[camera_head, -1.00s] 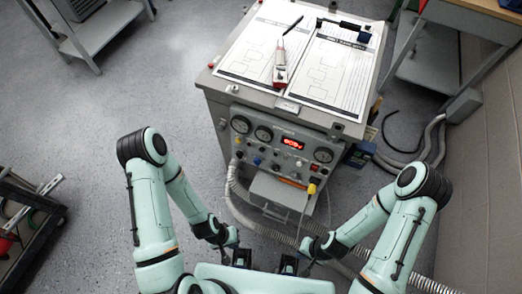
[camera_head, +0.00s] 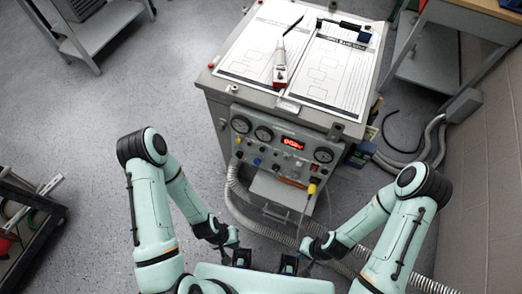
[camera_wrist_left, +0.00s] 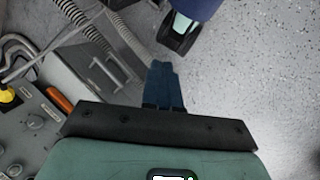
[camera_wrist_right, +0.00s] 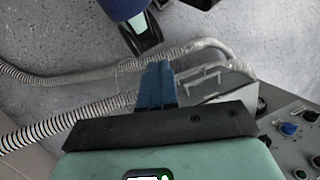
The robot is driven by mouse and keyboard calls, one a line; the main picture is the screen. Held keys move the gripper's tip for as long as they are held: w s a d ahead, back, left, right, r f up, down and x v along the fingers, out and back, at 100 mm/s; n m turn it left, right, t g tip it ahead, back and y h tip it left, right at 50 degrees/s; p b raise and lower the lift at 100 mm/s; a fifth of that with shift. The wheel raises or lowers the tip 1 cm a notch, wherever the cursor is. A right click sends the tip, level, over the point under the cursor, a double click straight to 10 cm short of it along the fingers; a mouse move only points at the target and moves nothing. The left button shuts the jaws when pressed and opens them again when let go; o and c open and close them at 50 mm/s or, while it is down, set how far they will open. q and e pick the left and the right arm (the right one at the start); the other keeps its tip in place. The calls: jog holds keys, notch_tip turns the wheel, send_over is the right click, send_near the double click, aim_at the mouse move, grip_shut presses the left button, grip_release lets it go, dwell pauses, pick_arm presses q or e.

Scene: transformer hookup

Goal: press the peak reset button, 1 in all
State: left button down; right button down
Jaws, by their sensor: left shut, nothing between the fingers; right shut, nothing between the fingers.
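The control panel (camera_head: 283,147) is on the front of a grey cabinet, with round gauges, a lit red display (camera_head: 293,143), knobs and a yellow plug (camera_head: 312,188). I cannot tell which small control is the peak reset button. My left gripper (camera_head: 241,258) is below and in front of the panel, apart from it; its closed blue fingers (camera_wrist_left: 164,86) show in the left wrist view. My right gripper (camera_head: 289,264) is beside it, also apart from the panel; its closed blue fingers (camera_wrist_right: 157,86) show in the right wrist view. Both are empty.
Two printed sheets, a pen and a red-and-white tool (camera_head: 280,68) lie on the cabinet top (camera_head: 245,93). Ribbed hoses (camera_head: 240,207) run on the floor around the cabinet. A shelf cart stands far left, a workbench far right. Floor to the left is open.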

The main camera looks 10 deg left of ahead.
aim_at(262, 149)
dwell(0.5)
